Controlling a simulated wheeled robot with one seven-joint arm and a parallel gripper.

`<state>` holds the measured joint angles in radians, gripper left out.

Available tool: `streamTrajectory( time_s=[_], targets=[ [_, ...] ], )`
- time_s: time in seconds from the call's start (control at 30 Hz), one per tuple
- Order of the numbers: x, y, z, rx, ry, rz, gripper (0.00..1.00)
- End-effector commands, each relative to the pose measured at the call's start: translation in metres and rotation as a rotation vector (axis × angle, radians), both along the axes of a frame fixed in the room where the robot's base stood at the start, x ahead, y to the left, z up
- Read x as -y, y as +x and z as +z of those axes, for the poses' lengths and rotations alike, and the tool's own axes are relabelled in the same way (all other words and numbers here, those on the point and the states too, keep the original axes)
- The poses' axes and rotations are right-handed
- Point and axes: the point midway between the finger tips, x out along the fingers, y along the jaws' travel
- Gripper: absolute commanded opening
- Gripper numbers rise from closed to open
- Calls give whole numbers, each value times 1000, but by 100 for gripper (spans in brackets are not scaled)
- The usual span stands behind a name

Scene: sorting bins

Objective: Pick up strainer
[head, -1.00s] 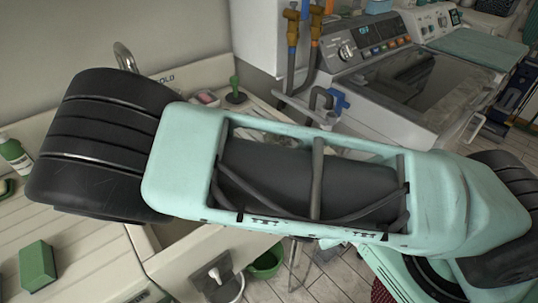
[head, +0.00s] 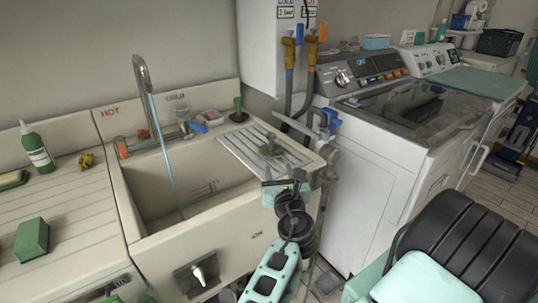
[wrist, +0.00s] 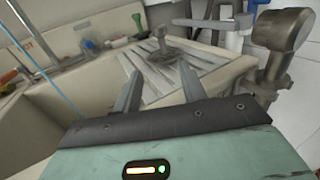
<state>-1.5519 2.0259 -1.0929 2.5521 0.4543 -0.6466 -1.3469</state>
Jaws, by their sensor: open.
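A dark grey metal piece with an upright stem and a wide base, which looks like the strainer (head: 270,148), stands on the ribbed drain rack (head: 243,152) over the sink's right end. It also shows in the wrist view (wrist: 162,43), beyond and between my fingertips. My gripper (head: 287,184) is at the sink's front right edge, just short of the strainer. In the wrist view my gripper (wrist: 158,68) has its two fingers apart with nothing between them, pointing at the rack. The strainer stands apart from the fingers.
A tap (head: 143,75) runs a thin stream of water into the sink (head: 135,215). A green-handled plunger (head: 238,112) stands behind the rack. Grey pipework (head: 325,165) is close on the gripper's right, before the washing machine (head: 380,180). A green sponge (head: 32,240) lies on the left counter.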

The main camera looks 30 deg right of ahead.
Motion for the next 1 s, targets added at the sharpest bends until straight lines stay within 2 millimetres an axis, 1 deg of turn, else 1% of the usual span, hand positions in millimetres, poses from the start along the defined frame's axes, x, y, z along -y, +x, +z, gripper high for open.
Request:
streamTrajectory(
  time_s=[0.03, 0.13, 0.2, 0.33, 0.57, 0.63, 0.8, 0.9, 1.0],
  targets=[
    [5, 5, -6, 1, 3, -7, 42],
    [12, 16, -6, 2, 2, -9, 42],
    [11, 21, -8, 1, 4, -6, 42],
    [14, 30, -9, 0, 7, -4, 42],
    [23, 42, -8, 2, 5, -8, 42],
    [29, 55, 0, 0, 3, -7, 42],
    [42, 82, 1, 0, 2, -7, 42],
    [46, 91, 0, 0, 1, -6, 42],
    [47, 95, 0, 0, 1, -5, 42]
  ],
)
